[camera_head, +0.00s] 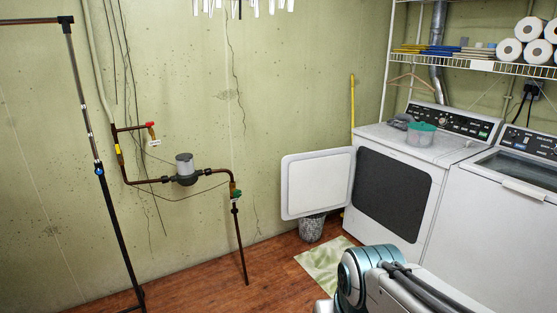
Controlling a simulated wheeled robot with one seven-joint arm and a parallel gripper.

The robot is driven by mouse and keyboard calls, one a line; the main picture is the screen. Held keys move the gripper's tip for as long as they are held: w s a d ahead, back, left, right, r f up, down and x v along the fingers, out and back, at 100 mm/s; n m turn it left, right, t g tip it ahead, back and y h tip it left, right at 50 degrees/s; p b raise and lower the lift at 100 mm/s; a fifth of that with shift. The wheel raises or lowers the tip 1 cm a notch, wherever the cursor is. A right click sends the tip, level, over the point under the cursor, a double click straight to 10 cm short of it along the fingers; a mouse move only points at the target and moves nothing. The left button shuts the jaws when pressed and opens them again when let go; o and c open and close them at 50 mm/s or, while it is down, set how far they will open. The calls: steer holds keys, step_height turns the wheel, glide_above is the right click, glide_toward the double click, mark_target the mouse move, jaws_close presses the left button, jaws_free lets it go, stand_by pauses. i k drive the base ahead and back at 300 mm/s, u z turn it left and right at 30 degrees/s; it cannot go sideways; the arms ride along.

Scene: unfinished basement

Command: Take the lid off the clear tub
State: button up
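A small clear tub (419,138) stands on top of the white front-loading dryer (440,148), near its back. A green-teal lid (422,127) appears to sit on it, though the tub is small in this view. Part of my arm shows at the bottom, low in front of the dryer and well apart from the tub. My gripper is not in view, so its state is hidden.
A grey crumpled item (401,121) lies beside the tub. The dryer's round-cornered door (317,184) hangs open to the left, above a wire bin (311,228). A top-loading washer (510,215) stands at right. A wire shelf (470,64) with paper rolls (509,50) hangs above.

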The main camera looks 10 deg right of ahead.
mark_target(422, 126)
steer(key=i, duration=1.75)
steer(key=z, duration=0.55)
steer(key=i, duration=1.9)
steer(key=z, duration=1.25)
steer(key=i, duration=1.2)
steer(key=z, duration=0.4)
